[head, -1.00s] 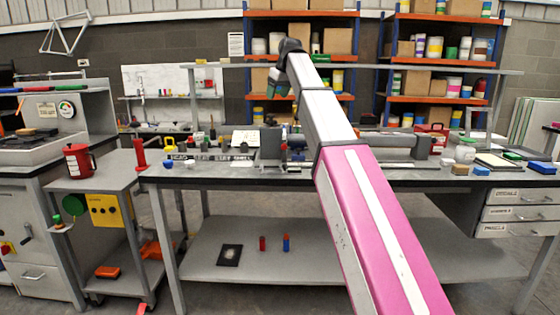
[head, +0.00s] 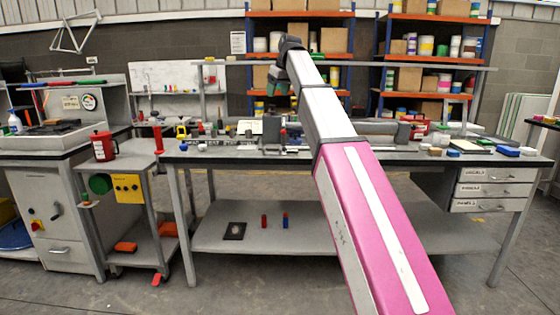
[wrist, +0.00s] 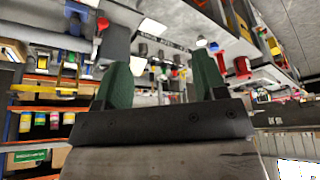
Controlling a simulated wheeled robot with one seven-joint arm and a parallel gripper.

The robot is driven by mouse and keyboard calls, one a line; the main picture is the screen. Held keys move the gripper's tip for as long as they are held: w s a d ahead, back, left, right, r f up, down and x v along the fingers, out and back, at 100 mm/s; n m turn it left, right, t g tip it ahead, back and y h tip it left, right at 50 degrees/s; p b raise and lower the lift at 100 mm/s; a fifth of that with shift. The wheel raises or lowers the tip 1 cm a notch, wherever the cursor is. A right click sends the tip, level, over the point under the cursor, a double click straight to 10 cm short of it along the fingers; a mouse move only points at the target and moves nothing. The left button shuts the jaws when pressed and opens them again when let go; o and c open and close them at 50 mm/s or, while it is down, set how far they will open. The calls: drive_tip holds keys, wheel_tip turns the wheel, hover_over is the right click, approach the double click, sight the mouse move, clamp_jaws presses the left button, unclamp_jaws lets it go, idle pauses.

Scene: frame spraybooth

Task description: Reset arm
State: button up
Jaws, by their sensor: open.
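My pink and white arm reaches up and forward from the lower right in the head view, above the long workbench (head: 350,157). My gripper (head: 277,80) is at its far end, raised in front of the shelving behind the bench. In the wrist view my gripper (wrist: 160,85) shows two green fingers spread apart with nothing between them. The wrist view is tilted, with shelves at the left and bench items at the top.
Small items stand along the workbench top. Drawers (head: 485,190) hang under its right end. A trolley with a red canister (head: 103,147) and a yellow box (head: 127,188) stands left of the bench. Orange and blue shelving (head: 427,95) stands behind. Grey floor lies in front.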

drive_tip(key=s+d+f+m+h, duration=0.1)
drive_tip(key=s+d+f, duration=0.15)
drive_tip(key=f, duration=0.95)
drive_tip(key=s+d+f+m+g, duration=0.15)
drive_tip(key=d+f, duration=0.25)
drive_tip(key=f, duration=0.7)
drive_tip(key=s+d+f+m+h, duration=0.1)
drive_tip(key=s+d+f+m, duration=0.15)
drive_tip(key=f, duration=0.95)
drive_tip(key=s+d+f+m, duration=0.1)
drive_tip(key=s+d+f, duration=0.2)
drive_tip(key=s+f, duration=0.5)
drive_tip(key=s+d+f+m+g, duration=0.1)
drive_tip(key=s+d+f, duration=0.3)
drive_tip(key=s+f, duration=0.3)
drive_tip(key=s+d+f+m+g+h, duration=0.1)
drive_tip(key=s+d+f, duration=0.3)
drive_tip(key=s+f, duration=0.4)
wheel_tip(320, 180, down, 5)
drive_tip(key=shift+s+r+m, duration=0.1)
drive_tip(key=shift+s+m, duration=0.2)
